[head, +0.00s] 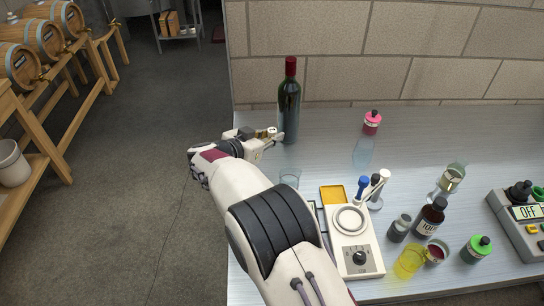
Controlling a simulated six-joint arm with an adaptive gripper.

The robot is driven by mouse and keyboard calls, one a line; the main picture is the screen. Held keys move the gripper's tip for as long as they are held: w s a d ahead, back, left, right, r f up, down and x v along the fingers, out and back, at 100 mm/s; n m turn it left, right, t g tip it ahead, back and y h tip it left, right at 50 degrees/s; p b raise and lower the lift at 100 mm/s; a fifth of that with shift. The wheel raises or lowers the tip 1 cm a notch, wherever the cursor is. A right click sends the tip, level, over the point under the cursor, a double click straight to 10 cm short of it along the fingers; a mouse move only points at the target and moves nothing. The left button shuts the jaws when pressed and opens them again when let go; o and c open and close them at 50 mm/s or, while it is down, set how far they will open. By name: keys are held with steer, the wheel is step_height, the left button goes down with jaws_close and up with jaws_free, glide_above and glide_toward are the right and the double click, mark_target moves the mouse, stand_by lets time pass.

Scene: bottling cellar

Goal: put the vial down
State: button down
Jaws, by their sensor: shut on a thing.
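My gripper (271,136) is at the left edge of the steel bench (325,131), just left of the wine bottle's base. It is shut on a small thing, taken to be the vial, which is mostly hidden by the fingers. Only a small brownish part shows near the fingertips, so its shape and tilt cannot be told. Whether it touches the bench cannot be told either.
A dark wine bottle (289,108) with a red top stands close to my gripper. Several bottles and glasses crowd the right. The bench's back middle is clear.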

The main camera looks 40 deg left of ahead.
steer(key=shift+f, duration=2)
steer(key=shift+f, duration=1.85)
steer(key=shift+f, duration=0.2)
steer(key=c, duration=1.9)
jaws_free()
steer(key=shift+r, duration=0.2)
steer(key=v, duration=1.2)
steer(key=shift+r, duration=0.1)
